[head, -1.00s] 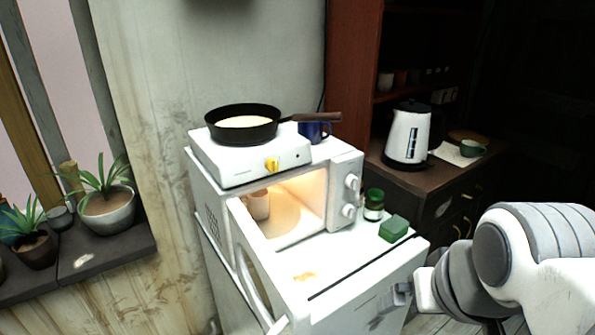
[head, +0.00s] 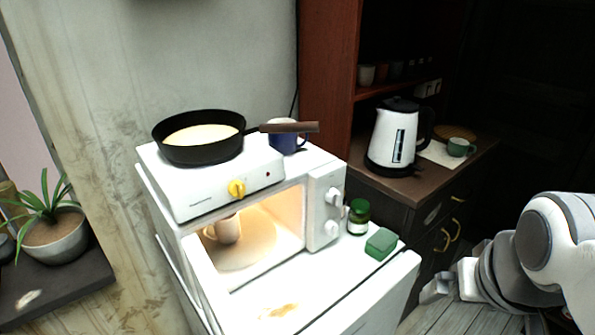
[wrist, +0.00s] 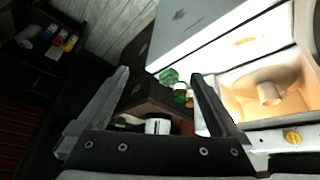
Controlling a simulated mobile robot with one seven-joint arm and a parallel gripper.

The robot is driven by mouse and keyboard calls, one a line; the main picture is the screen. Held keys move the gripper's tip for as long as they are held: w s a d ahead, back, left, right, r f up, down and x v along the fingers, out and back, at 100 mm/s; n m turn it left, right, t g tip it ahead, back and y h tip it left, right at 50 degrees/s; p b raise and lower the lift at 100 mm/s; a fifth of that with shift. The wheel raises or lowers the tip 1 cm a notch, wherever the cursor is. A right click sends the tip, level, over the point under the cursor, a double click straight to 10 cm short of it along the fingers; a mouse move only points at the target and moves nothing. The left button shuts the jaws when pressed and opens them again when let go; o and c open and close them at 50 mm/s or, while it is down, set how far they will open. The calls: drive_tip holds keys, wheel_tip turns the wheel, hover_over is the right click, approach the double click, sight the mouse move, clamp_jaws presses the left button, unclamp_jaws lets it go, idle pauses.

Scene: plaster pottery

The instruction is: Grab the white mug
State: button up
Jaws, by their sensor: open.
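The white mug (head: 227,230) stands upright inside the lit, open microwave (head: 322,205), toward the left on the round turntable (head: 252,250). Its handle points left in the head view. In the wrist view the mug (wrist: 268,94) is at the right, inside the glowing cavity. My gripper (wrist: 161,76) is open and empty, its two fingers spread wide, with the mug well outside them to the right. In the head view my gripper (head: 437,288) is at the lower right, apart from the microwave and the mug.
A hot plate (head: 215,188) with a black pan (head: 200,155) and a blue mug (head: 287,140) sit on the microwave. A green jar (head: 358,217) and green sponge (head: 381,243) lie right of its opening on the white top (head: 335,285). A kettle (head: 392,140) stands behind right.

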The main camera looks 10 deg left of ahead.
drive_tip(key=w+d+f+n+h, duration=0.15)
drive_tip(key=w+f, duration=0.25)
drive_tip(key=w, duration=0.5)
drive_tip(key=w+a+f+n+t+y+b, duration=0.1)
drive_tip(key=w+a+f+n+y+b, duration=0.1)
drive_tip(key=w+a+f+n, duration=0.6)
drive_tip(key=n+y+b, duration=0.3)
drive_tip(key=y, duration=0.8)
approach(226, 221)
drive_tip(key=shift+g, duration=0.3)
drive_tip(key=b+x, duration=0.1)
drive_tip(key=x, duration=0.4)
drive_tip(key=w+d+x, duration=0.1)
drive_tip(key=x, duration=0.3)
drive_tip(key=w+f+b+x, duration=0.1)
drive_tip(key=x, duration=0.4)
drive_tip(key=shift+f+b, duration=0.15)
drive_tip(key=shift+b, duration=0.2)
